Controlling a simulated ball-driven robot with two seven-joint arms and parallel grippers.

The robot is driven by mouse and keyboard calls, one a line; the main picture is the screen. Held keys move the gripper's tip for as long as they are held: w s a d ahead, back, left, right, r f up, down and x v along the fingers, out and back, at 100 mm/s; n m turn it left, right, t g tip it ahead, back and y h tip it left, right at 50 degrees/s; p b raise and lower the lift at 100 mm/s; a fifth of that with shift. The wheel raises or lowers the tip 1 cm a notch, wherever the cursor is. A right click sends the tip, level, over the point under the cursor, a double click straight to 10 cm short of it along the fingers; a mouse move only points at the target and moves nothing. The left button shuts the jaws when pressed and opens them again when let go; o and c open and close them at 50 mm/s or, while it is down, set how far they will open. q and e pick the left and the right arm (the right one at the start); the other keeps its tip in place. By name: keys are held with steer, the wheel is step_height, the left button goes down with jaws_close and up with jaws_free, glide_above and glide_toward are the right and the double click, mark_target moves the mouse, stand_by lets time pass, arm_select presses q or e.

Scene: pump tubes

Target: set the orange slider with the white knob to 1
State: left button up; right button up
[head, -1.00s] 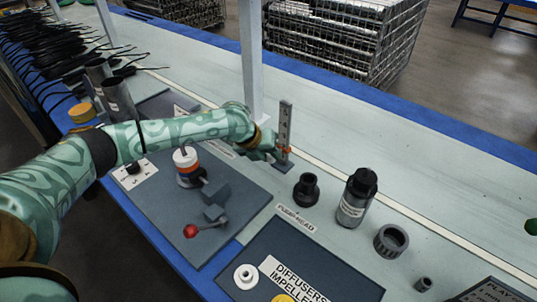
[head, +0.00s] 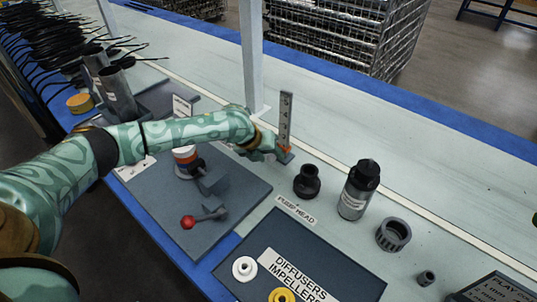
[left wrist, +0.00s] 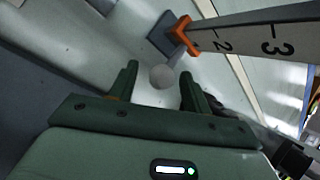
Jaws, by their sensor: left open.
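The upright grey scale (head: 286,118) stands on a small base on the bench, with an orange slider (head: 284,149) low on it. In the left wrist view the slider (left wrist: 183,33) sits just below the 2 mark, close to the base; the 1 mark is not visible. Its white knob (left wrist: 162,77) points toward my gripper. My left gripper (head: 272,150) is beside the slider. In the left wrist view its open fingers (left wrist: 158,82) stand either side of the knob, with gaps showing. My right gripper is not in view.
A black pump head (head: 307,182), a dark bottle (head: 357,190) and a ribbed ring (head: 393,234) stand right of the scale. A grey board with a red-knobbed lever (head: 188,222) lies under my left arm. A white post (head: 252,60) rises behind. The bench beyond is clear.

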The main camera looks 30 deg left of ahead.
arm_select(q)
steer(key=shift+s+r, duration=0.1)
steer(key=shift+r, duration=0.25)
steer(key=p+v, duration=0.8)
steer(key=v, duration=0.7)
steer(key=shift+s+r, duration=0.15)
steer(key=shift+s, duration=0.15)
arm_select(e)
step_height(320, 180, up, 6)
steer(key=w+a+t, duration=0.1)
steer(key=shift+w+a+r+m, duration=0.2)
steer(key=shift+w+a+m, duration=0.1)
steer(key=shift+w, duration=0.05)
arm_select(q)
steer(key=shift+a, duration=0.1)
